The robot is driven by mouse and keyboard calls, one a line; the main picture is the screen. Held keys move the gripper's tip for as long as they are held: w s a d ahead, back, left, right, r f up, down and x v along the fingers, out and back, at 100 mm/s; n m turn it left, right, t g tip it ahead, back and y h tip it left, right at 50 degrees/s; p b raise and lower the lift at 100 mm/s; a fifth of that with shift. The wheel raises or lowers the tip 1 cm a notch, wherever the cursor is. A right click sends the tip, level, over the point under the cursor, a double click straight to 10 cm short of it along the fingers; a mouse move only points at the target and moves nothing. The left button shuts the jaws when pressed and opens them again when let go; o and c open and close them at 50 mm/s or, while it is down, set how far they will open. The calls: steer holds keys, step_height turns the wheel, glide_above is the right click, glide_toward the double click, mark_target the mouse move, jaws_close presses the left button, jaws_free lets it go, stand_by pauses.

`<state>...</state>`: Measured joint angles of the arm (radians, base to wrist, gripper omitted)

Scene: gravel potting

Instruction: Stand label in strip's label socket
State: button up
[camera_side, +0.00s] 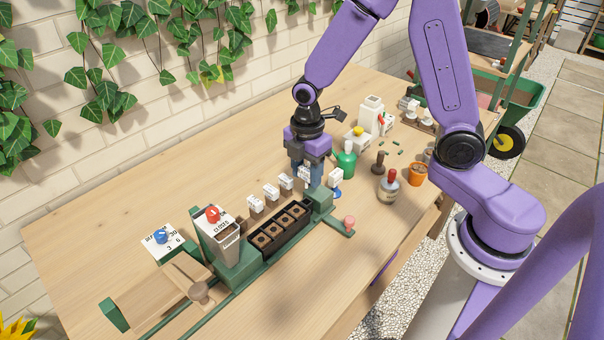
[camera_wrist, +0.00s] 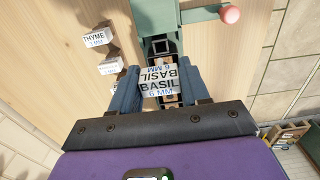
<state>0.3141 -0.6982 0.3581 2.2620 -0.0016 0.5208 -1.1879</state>
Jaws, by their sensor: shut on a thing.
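My gripper (camera_side: 304,184) is shut on a white label that reads BASIL 6 MM (camera_wrist: 158,82). The label sits between the blue fingertips in the wrist view. In the side view the fingers mostly cover it. The strip (camera_side: 282,239) is a black tray holding several square soil-filled pots in the green rail. My gripper is at the strip's far right end, close to the green block there. In the wrist view part of the black strip (camera_wrist: 161,38) shows just beyond the label. The label socket is hidden or too small to make out, and I cannot tell whether the label touches it.
Other labels, including THYME 3 MM (camera_wrist: 94,38), stand in a row behind the strip. A hopper (camera_side: 222,236) with a red knob stands over the rail's left part. The front table is clear.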

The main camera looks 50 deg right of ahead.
mark_target(307, 187)
steer(key=shift+f, duration=1.95)
steer(key=shift+f, duration=1.8)
stand_by(0.8)
steer(key=o, duration=1.4)
steer(key=shift+c, duration=0.2)
steer(key=shift+r, duration=0.1)
steer(key=shift+r, duration=3.4)
steer(key=shift+s, duration=0.1)
